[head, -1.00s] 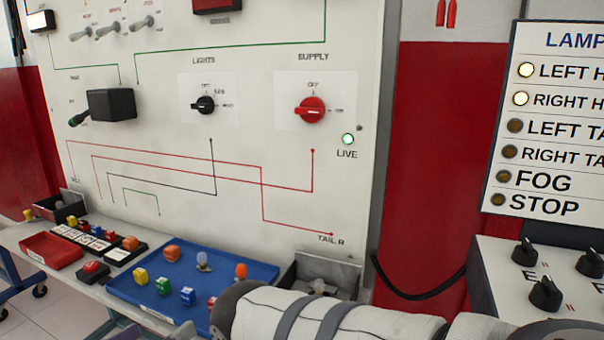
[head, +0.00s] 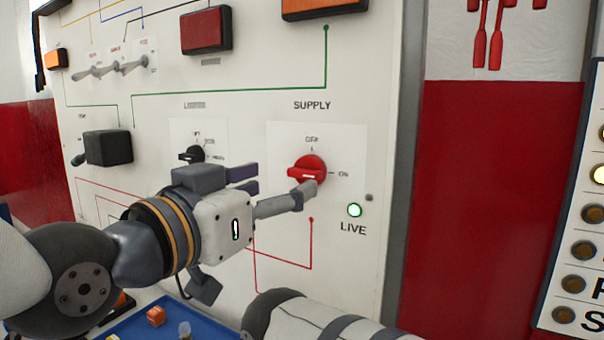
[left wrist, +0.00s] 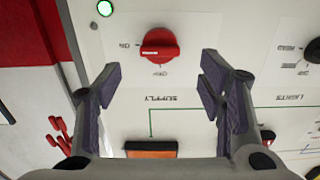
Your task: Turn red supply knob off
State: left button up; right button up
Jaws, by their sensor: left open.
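The red supply knob (head: 306,171) is on the white panel (head: 345,260) under the SUPPLY label. Its bar lies level, in line with the ON mark at its right. The LIVE lamp (head: 354,210) below right glows green. My left gripper (head: 280,186) is open in front of the panel, with one finger overlapping the knob's lower edge in the head view. In the left wrist view, which is upside down, the knob (left wrist: 160,43) shows between and beyond the spread fingers (left wrist: 160,80), with nothing held. Contact cannot be told. My right gripper is out of view.
The black lights knob (head: 194,154) is just left of the supply knob, behind my left gripper. A black box with a lever (head: 108,148) juts from the panel farther left. A blue tray (head: 135,325) lies below. A lamp board (head: 575,240) stands at right.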

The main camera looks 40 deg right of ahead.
aim_at(301, 175)
pick_arm(q)
jog(key=x, duration=0.6)
jog(key=shift+d+f, duration=0.1)
jog(key=shift+d, duration=0.3)
jog(key=c, duration=1.1)
jog(key=shift+c, duration=0.2)
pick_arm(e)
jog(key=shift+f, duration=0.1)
pick_arm(q)
jog(key=n, duration=0.8)
jog(key=shift+n+p, duration=0.3)
jog(key=shift+p, duration=0.05)
jog(key=n, duration=0.9)
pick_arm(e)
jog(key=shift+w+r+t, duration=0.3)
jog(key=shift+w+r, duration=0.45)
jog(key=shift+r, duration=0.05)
pick_arm(q)
jog(key=shift+n, duration=0.3)
